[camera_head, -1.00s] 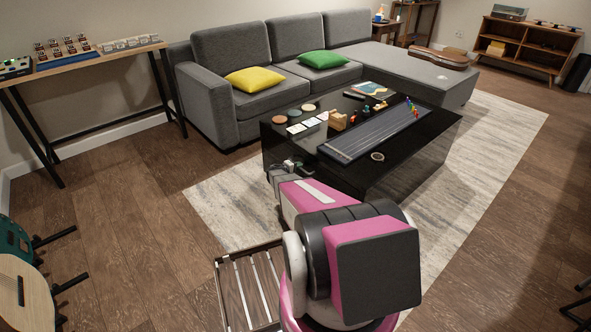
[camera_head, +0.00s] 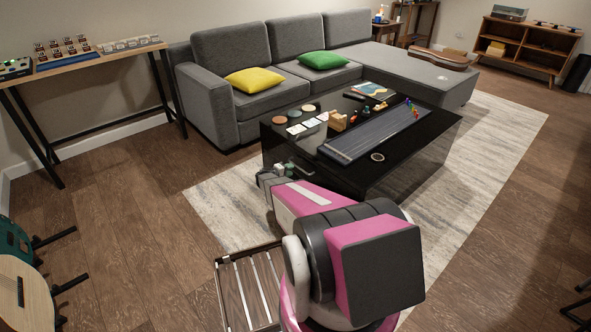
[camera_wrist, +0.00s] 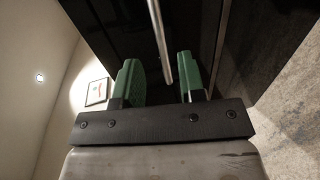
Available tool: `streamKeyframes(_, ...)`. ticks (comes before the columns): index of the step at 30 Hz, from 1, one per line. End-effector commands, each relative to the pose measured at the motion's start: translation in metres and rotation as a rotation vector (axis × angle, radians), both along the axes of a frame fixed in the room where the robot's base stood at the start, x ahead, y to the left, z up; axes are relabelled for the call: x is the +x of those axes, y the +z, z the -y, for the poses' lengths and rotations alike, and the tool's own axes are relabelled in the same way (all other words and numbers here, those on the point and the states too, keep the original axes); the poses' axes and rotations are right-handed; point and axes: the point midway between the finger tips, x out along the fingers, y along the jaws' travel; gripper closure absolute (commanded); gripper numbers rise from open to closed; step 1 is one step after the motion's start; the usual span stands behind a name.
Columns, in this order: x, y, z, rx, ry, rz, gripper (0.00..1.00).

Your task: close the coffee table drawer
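The coffee table (camera_head: 425,158) is glossy black and stands on the rug in front of the sofa. My gripper (camera_head: 284,168) is at the near left end of the table, below its top. In the wrist view my gripper (camera_wrist: 157,68) has two green fingers, spread apart. A thin metal handle bar (camera_wrist: 160,40) runs between them, nearer the right finger, in front of a dark glossy face (camera_wrist: 198,25) of the table. The fingers are not closed on the bar. My arm hides much of the drawer area in the head view; I cannot tell how far the drawer stands out.
A zither-like instrument (camera_head: 375,135), coasters, cards and small figures lie on the tabletop. The grey sofa (camera_head: 215,95) is behind. A slatted metal-framed rack (camera_head: 250,285) stands on the floor beside my arm. The pale rug (camera_head: 215,205) left of the table is clear.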

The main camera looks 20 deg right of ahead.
Motion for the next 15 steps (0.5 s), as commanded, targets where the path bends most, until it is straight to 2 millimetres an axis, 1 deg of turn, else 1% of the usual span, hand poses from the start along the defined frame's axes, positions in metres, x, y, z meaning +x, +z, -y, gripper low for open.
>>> streamKeyframes(1,-0.004,0.003,-0.009,0.001,0.002,0.000,0.63)
streamKeyframes(6,-0.010,0.006,-0.026,0.000,0.000,0.000,0.63)
streamKeyframes(10,-0.012,0.007,-0.032,0.000,0.000,0.000,0.63)
streamKeyframes(15,-0.012,0.007,-0.033,0.000,0.000,0.000,0.63)
